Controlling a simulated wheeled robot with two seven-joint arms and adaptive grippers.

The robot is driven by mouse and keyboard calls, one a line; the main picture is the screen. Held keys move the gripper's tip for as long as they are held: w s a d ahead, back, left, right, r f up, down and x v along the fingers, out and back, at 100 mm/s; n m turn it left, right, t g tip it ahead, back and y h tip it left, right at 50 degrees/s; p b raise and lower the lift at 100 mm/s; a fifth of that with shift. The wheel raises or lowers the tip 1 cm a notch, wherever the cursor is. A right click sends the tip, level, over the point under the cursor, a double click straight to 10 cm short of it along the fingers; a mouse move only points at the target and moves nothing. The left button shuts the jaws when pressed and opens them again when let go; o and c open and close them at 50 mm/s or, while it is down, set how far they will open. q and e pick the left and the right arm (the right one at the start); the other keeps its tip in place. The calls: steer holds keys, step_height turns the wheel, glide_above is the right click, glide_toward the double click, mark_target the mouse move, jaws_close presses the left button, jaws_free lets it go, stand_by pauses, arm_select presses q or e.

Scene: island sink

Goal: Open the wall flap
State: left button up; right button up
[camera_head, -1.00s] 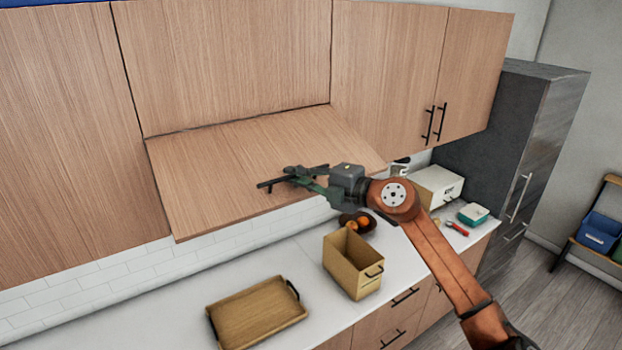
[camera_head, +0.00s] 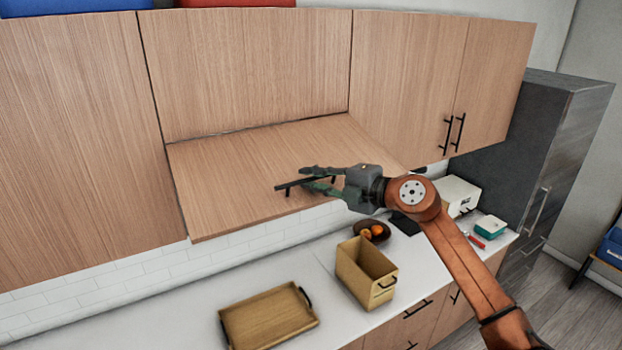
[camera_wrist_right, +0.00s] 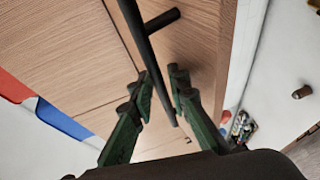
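The wall flap (camera_head: 265,165) is a wide wooden panel, swung outward from the upper cabinet and sloping down towards me. Its black bar handle (camera_head: 284,187) is near the front edge. My right gripper (camera_head: 308,178) is at the handle. In the right wrist view, the handle bar (camera_wrist_right: 143,36) passes between the green fingers of my right gripper (camera_wrist_right: 159,84). The fingers stand apart, with a gap visible beside the bar. Part of the handle is hidden by the fingers in the head view. My left gripper is out of view.
Closed wooden cabinets flank the flap, with two black handles (camera_head: 453,133) at right. On the counter below are a wooden tray (camera_head: 268,318), an open wooden box (camera_head: 365,270), a fruit bowl (camera_head: 372,231), a white box (camera_head: 459,193) and a teal container (camera_head: 490,227). A dark fridge (camera_head: 532,150) stands right.

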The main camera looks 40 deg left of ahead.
steer(key=shift+d, duration=0.35)
steer(key=d+r, duration=0.2)
steer(key=d, duration=0.9)
steer(key=shift+s, duration=0.3)
steer(key=shift+d, duration=0.1)
